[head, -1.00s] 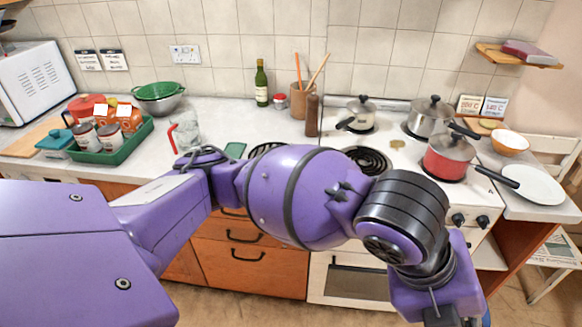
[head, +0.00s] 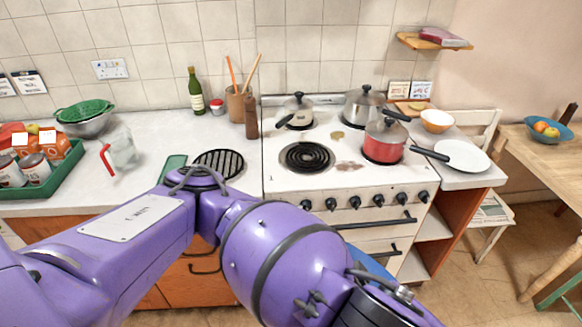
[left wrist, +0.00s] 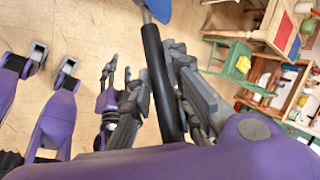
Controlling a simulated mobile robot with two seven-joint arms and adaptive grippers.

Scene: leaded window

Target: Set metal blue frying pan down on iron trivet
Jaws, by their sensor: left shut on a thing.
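The blue frying pan (head: 371,263) shows only as a blue patch behind my left arm in the head view. In the left wrist view my left gripper (left wrist: 165,100) is shut on its black handle (left wrist: 160,80), and a bit of the blue pan (left wrist: 158,9) shows at the top edge. The left gripper is hidden in the head view. The iron trivet (head: 219,162), round, black and slatted, lies bare on the counter left of the stove. The pan is apart from it, low in front of the stove. My right gripper (left wrist: 115,77) appears small and open in the left wrist view.
The stove (head: 290,183) holds a red saucepan (head: 384,150), two grey pots and one bare coil (head: 306,157). A green phone-like slab (head: 172,168) and glass jug (head: 122,150) are left of the trivet. A bottle (head: 196,92) and utensil pot (head: 237,106) stand behind it.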

